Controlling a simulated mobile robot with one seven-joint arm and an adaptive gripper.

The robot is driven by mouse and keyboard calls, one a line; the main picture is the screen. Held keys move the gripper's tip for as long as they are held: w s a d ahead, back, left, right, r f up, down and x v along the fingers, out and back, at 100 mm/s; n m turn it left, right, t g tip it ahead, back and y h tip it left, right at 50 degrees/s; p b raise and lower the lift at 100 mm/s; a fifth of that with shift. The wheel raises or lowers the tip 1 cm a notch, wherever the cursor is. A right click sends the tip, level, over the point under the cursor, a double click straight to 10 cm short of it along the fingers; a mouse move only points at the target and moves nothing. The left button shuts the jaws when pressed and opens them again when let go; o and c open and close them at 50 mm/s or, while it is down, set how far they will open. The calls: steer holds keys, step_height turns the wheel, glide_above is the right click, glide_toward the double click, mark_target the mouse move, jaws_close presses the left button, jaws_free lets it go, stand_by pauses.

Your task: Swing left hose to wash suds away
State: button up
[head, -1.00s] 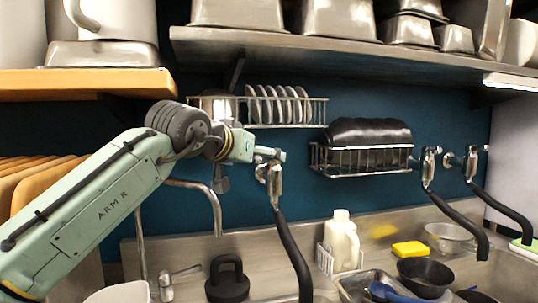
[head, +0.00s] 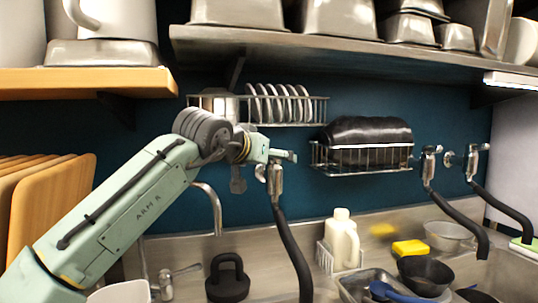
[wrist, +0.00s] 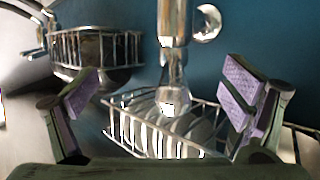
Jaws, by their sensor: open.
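The left hose (head: 287,235) hangs from the teal wall, with a metal fitting on top and a black tube reaching down toward the sink. In the head view my gripper (head: 284,156) is at the top of this hose, by its metal fitting. In the wrist view my gripper (wrist: 160,97) is open, with purple finger pads spread to either side. The metal hose fitting (wrist: 172,60) shows between and beyond the pads, with no contact visible. No suds can be made out in these frames.
A wire rack of plates (head: 322,112) hangs behind my gripper. A rack with a black item (head: 365,140) is to its right. Two more hoses (head: 455,215) hang farther right. Below are a white jug (head: 342,240), yellow sponge (head: 410,248) and black bowl (head: 425,275).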

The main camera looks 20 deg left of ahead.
steer(key=shift+w+d+b, duration=0.15)
steer(key=shift+d+b, duration=0.1)
steer(key=shift+d, duration=0.7)
steer(key=shift+w+d+b, duration=0.15)
steer(key=shift+d+b, duration=0.1)
steer(key=shift+d, duration=0.7)
steer(key=shift+w+d+b, duration=0.15)
steer(key=shift+w+d, duration=0.05)
steer(key=shift+d, duration=0.6)
steer(key=shift+w+d+b, duration=0.15)
steer(key=shift+w+d, duration=0.05)
steer(key=shift+d, duration=0.6)
steer(key=shift+w+d+b, duration=0.15)
steer(key=shift+w+d, duration=0.05)
steer(key=shift+d, duration=0.7)
